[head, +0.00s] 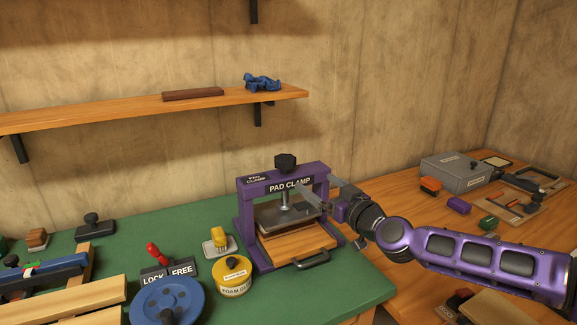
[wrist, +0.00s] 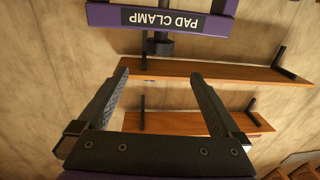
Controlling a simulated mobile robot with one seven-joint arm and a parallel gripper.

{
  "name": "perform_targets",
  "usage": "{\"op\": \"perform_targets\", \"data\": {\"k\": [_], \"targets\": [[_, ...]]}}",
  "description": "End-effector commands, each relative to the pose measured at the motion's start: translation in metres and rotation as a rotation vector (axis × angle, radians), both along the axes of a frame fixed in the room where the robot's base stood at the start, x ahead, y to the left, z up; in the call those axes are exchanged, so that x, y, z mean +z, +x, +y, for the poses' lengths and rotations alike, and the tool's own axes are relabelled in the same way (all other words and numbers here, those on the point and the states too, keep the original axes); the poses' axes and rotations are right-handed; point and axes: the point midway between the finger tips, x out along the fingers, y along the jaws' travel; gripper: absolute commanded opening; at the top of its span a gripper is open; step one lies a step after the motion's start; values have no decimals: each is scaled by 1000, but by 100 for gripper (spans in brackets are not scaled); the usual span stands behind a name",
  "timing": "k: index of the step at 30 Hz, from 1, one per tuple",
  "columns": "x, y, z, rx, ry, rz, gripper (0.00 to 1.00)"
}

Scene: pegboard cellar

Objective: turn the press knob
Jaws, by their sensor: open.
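The press is a purple frame (head: 243,214) labelled PAD CLAMP. Its black press knob (head: 286,162) stands on top of the crossbar, above a screw and a dark plate. My gripper (head: 318,187) is at the right of the frame, lower than the knob, its fingers pointing toward the press. In the wrist view the label is upside down, and the knob (wrist: 160,46) shows beyond the fingertips, between their lines. My gripper (wrist: 158,76) is open with nothing between its fingers. It looks apart from the knob.
The press stands on a green bench top (head: 345,285). A yellow tin (head: 232,283), a blue wheel (head: 168,303) and a red lever (head: 155,254) are to its left. A shelf (head: 225,97) is on the wall behind. A wooden table with a grey box (head: 455,175) is at right.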

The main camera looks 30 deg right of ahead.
Motion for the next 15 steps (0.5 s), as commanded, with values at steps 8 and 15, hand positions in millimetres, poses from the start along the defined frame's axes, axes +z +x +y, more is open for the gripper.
{"op": "perform_targets", "data": {"k": [8,15], "targets": [[-1,54,7,5,0,1,100],[-1,100,10,3,2,0,100]]}}
